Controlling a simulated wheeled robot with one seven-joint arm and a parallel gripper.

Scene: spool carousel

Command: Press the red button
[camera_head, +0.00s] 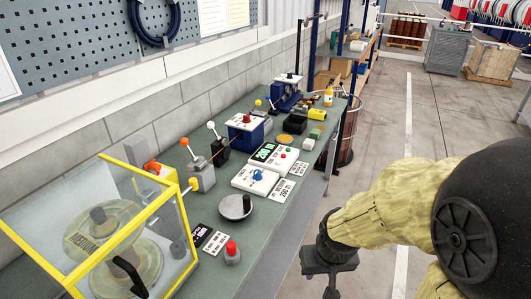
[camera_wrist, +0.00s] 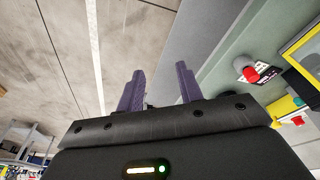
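A red button (camera_head: 232,248) tops a small grey round base near the front edge of the green bench in the head view. The red button also shows at the right of the wrist view (camera_wrist: 250,74). A smaller red button (camera_head: 283,155) sits on a white panel with a green display farther along the bench. My gripper (camera_head: 331,285) hangs over the floor to the right of the bench, apart from every button. In the wrist view its two purple fingers (camera_wrist: 159,88) are spread apart with nothing between them.
A yellow-framed clear case (camera_head: 145,219) holding a spool stands left of the red button. A round dark-topped disc (camera_head: 235,206) and lever boxes (camera_head: 201,173) stand beyond it. The bench edge runs between my gripper and the button. The floor (camera_head: 380,110) to the right is open.

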